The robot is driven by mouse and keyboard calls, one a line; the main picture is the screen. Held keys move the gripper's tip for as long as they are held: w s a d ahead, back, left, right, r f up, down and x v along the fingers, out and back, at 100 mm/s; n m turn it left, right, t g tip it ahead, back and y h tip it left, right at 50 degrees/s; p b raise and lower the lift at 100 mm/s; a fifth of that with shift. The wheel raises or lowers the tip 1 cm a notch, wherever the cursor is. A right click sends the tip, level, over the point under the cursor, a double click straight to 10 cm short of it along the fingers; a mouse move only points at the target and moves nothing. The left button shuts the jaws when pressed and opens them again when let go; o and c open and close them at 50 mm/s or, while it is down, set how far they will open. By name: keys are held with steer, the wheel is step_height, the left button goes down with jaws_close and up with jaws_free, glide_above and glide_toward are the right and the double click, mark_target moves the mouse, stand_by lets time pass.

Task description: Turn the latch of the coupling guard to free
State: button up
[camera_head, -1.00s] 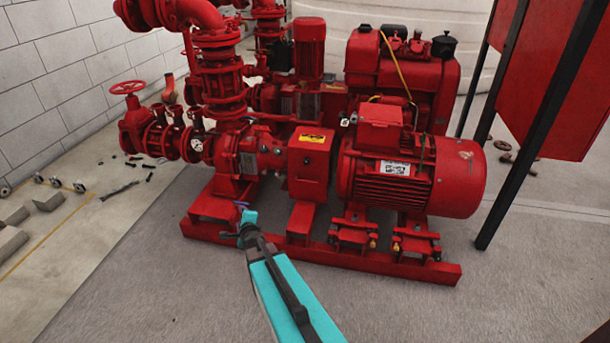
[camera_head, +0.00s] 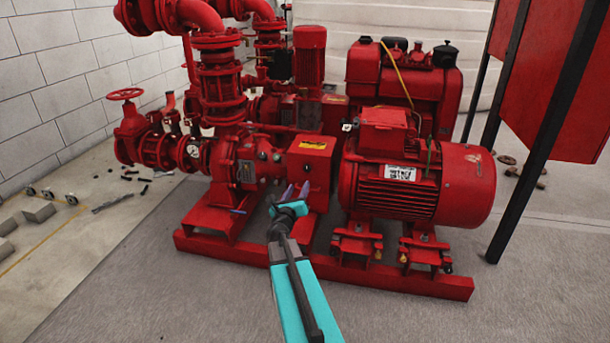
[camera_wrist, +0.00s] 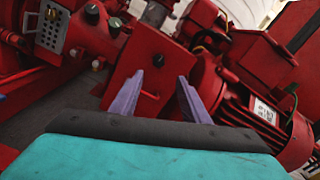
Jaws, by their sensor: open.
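The coupling guard (camera_head: 318,160) is a red box with a yellow warning label, between the pump and the motor. In the wrist view its flat red face (camera_wrist: 136,66) lies beyond the fingers. My gripper (camera_head: 296,190) is in front of the guard's lower left part. In the wrist view my gripper (camera_wrist: 170,70) has its two purple fingers apart, with nothing held between them. I cannot tell whether they touch the guard.
The red motor (camera_head: 415,185) stands close to the right of the guard, and the pump casing (camera_head: 236,165) to its left. The red base frame (camera_head: 400,278) runs beneath them. A dark post (camera_head: 530,145) stands at the right. The grey floor in front is clear.

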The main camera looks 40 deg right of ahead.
mark_target(307, 169)
steer(key=shift+w+d, duration=0.1)
steer(key=shift+b+x, duration=1.95)
steer(key=shift+x, duration=4.85)
steer(key=shift+c, duration=0.4)
